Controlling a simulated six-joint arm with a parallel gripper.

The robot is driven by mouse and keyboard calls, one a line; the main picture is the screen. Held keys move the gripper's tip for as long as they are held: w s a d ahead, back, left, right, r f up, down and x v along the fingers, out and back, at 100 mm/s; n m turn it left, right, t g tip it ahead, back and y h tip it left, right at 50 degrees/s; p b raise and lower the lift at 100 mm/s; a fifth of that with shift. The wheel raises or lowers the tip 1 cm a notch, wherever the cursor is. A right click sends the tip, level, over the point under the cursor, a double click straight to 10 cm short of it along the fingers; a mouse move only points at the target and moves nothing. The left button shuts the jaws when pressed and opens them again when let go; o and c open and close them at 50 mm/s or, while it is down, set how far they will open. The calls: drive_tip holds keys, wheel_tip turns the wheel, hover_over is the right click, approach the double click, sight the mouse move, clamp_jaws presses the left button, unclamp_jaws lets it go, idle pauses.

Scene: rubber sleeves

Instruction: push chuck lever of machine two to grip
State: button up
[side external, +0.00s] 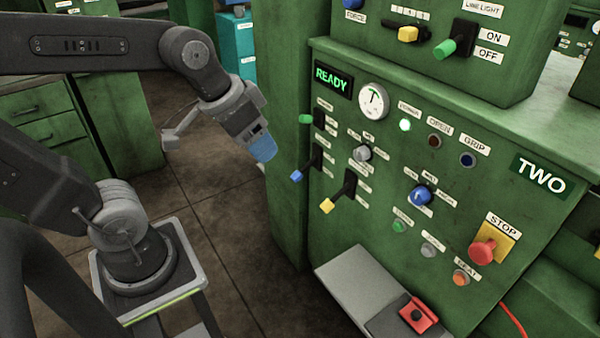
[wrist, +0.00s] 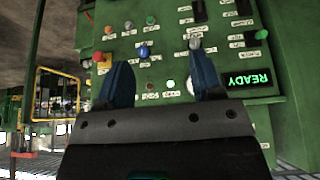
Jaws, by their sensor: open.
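Machine two's green panel (side external: 385,235) carries several levers on its left side. One has a green tip (side external: 306,119), one a blue tip (side external: 297,176) and one a yellow tip (side external: 328,206). Their small labels are too blurred to tell which is the chuck lever. The OPEN lamp (side external: 435,140) and the GRIP lamp (side external: 468,159) both look dim. My gripper (side external: 263,150) is left of the levers, apart from them. In the wrist view its two blue fingers (wrist: 161,82) are spread with nothing between them, facing the panel, which appears turned over.
The READY display (side external: 332,78) glows green beside a round gauge (side external: 373,101). A red STOP button (side external: 482,250) is at the lower right. A grey ledge (side external: 358,285) with a red box (side external: 417,314) juts out below. Another lever box (side external: 450,45) stands above.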

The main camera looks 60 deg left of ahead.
drive_tip(key=w+a+f, duration=0.2)
drive_tip(key=w+a, duration=0.3)
drive_tip(key=w, duration=0.5)
drive_tip(key=h, duration=0.1)
hover_over(296, 171)
drive_tip(key=s+a, duration=0.2)
drive_tip(key=s, duration=0.2)
wheel_tip(296, 171, down, 26)
drive_tip(key=f, duration=0.1)
drive_tip(key=shift+g, duration=0.4)
drive_tip(key=x, duration=0.8)
drive_tip(key=d+x, duration=0.1)
drive_tip(key=x, duration=0.3)
drive_tip(key=shift+w+f, duration=0.1)
drive_tip(key=shift+f, duration=0.05)
clamp_jaws()
